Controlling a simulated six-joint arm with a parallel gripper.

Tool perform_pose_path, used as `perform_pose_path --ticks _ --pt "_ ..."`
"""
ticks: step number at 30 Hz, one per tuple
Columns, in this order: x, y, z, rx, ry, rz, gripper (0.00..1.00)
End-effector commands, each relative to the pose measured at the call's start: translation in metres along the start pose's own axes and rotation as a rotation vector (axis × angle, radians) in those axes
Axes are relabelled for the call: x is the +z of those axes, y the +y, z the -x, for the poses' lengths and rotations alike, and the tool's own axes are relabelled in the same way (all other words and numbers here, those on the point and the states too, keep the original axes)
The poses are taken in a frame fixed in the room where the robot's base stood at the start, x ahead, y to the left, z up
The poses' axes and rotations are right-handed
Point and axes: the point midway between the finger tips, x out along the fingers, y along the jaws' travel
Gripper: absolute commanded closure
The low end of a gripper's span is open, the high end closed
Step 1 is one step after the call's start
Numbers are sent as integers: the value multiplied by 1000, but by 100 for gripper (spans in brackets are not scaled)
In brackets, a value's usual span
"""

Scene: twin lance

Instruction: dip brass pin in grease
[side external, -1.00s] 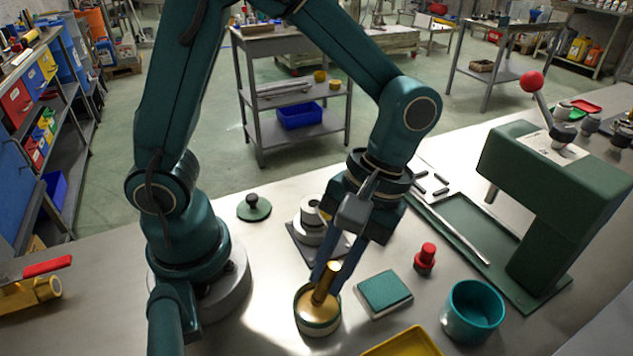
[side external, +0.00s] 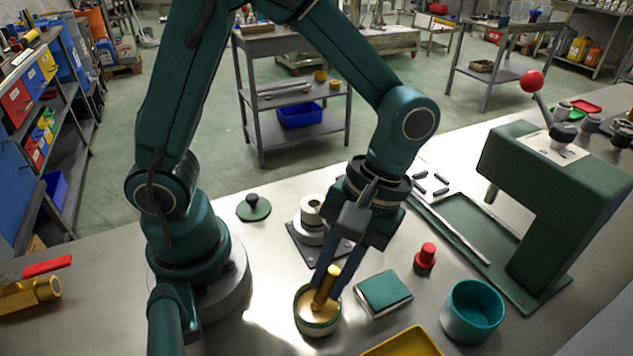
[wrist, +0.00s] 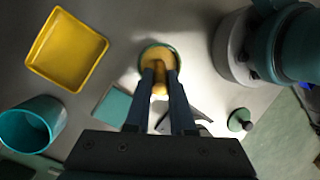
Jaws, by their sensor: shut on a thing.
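The brass pin (side external: 328,280) is held between the blue fingers of my gripper (side external: 333,276), slightly tilted. Its lower end is over or inside the round grease pot (side external: 302,318), within the rim; how deep it sits in the yellowish grease (side external: 316,313) I cannot tell. In the wrist view, my gripper (wrist: 160,78) is shut on the pin (wrist: 159,84), with the pot's rim (wrist: 146,48) around and beyond its end. The fingertips are just above the pot.
A teal pad (side external: 384,291) lies right of the pot, with a red-topped knob (side external: 426,257), a teal cup (side external: 473,312) and a yellow tray (side external: 404,345) further around. A grey stepped fixture (side external: 311,228) stands behind. A green press (side external: 556,190) stands at the right.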

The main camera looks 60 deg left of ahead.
Motion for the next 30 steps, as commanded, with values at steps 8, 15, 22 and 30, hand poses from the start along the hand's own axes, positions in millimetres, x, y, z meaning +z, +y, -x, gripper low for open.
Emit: perform_pose_path --ticks 8,15,22,30 --pt "0 0 0 -1 0 0 100" --pt "3 -2 12 3 2 -1 100" --pt "8 -5 29 2 1 -1 100" --pt "14 -9 48 2 2 0 100"
